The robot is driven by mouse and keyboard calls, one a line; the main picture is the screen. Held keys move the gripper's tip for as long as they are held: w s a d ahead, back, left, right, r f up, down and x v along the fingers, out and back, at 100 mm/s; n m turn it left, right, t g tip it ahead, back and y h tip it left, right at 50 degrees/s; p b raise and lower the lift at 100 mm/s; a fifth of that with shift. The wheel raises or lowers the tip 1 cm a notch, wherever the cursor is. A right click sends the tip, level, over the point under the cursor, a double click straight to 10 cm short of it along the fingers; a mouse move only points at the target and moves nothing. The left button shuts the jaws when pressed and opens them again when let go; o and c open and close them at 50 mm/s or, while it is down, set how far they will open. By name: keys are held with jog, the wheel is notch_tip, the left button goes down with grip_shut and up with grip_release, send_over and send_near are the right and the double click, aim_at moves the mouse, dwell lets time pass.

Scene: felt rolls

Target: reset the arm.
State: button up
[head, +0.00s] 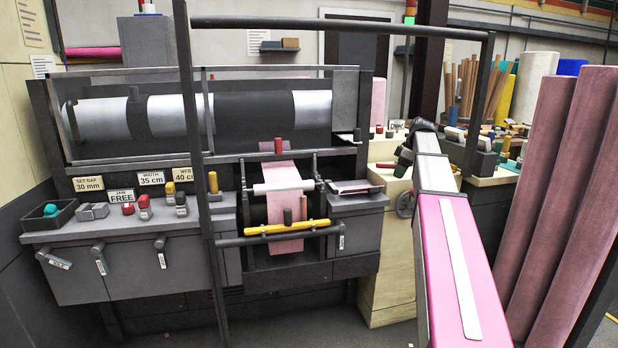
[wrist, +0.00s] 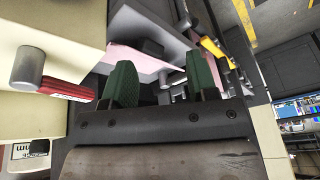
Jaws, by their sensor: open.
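My arm (head: 452,265), pink with a white strip, reaches away from the lower right in the head view. My gripper (wrist: 162,82) shows two dark green ridged fingers in the wrist view, set apart with nothing held between them. In the head view its end is small, beside the cream cabinet and right of the press's pink web, and its fingers are hard to make out. A red handle with a grey round end (wrist: 55,83) sticks out from a cream face left of the fingers in the wrist view.
A grey roller machine (head: 215,115) with a yellow bar (head: 287,229) stands at the left and middle. A dark frame post (head: 200,150) rises in front of it. Tall pink felt rolls (head: 585,180) stand close on the right of my arm. Some floor is clear at the bottom.

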jog(key=s+a+f+m+h, duration=0.1)
jog(key=s+a+f+m, duration=0.35)
jog(key=f, duration=0.65)
jog(key=s+a+f+m+h, duration=0.1)
jog(key=s+a+f+m, duration=0.1)
jog(key=s+a+f, duration=0.65)
jog(key=s+a+f+m+h, duration=0.2)
jog(key=s+f+m, duration=0.5)
jog(key=s+f, duration=0.8)
notch_tip(320, 180, down, 2)
jog(key=shift+s+a+f+g, duration=0.2)
jog(key=shift+s+g, duration=0.1)
jog(key=shift+s, duration=0.1)
